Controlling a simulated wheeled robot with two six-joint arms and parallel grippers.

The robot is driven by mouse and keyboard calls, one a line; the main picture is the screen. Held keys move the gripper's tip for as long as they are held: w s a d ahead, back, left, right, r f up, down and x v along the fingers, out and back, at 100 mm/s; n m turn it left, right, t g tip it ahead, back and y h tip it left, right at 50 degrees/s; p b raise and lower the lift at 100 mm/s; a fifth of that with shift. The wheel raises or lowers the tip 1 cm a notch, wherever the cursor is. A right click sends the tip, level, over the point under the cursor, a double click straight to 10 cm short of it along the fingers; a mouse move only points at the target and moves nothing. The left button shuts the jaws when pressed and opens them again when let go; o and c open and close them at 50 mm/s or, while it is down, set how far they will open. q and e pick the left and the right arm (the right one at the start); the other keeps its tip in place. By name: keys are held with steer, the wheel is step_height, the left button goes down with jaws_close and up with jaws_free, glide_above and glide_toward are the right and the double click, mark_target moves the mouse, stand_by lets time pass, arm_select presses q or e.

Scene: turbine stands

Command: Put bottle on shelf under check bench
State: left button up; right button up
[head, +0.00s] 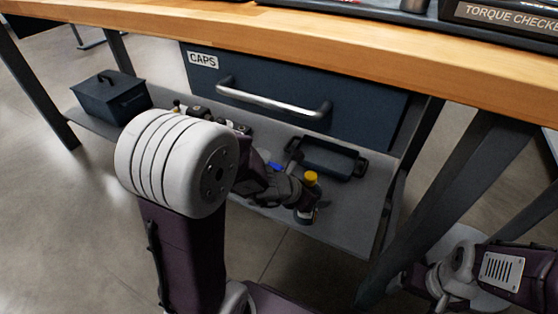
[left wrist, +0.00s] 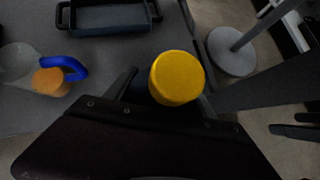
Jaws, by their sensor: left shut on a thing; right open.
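The bottle, with a yellow cap (head: 311,178) and a dark body (head: 306,214), is upright or nearly so at the front part of the grey shelf (head: 345,222) under the wooden-topped bench (head: 330,55). My left gripper (head: 292,191) is shut on it. I cannot tell whether its base touches the shelf. In the left wrist view the yellow cap (left wrist: 177,77) rises between the fingers, and the body is hidden below. My right gripper (head: 408,282) is open, low at the right beside the bench leg, partly cut off from clear view.
A dark tray (head: 328,158) lies behind the bottle. A blue-handled thing (left wrist: 66,66) is to its left, and a lidded dark box (head: 110,97) stands at the shelf's left end. A CAPS drawer (head: 290,95) hangs above. A slanted bench leg (head: 440,195) is at the right.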

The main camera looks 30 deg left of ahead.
arm_select(q)
steer(key=w+f+b, duration=0.2)
steer(key=w+f, duration=0.1)
steer(key=f, duration=0.1)
steer(key=w+a+f+b, duration=0.1)
steer(key=w+f+b, duration=0.1)
steer(key=w+f, duration=0.1)
steer(key=w+f+b, duration=0.3)
steer(key=w+f, duration=0.1)
steer(key=w, duration=0.1)
steer(key=shift+w+a+f, duration=0.15)
steer(key=shift+w+f, duration=0.1)
steer(key=shift+f, duration=0.05)
steer(key=shift+r, duration=0.3)
steer(key=shift+f, duration=0.2)
steer(key=o, duration=1.4)
steer(key=shift+r, duration=0.1)
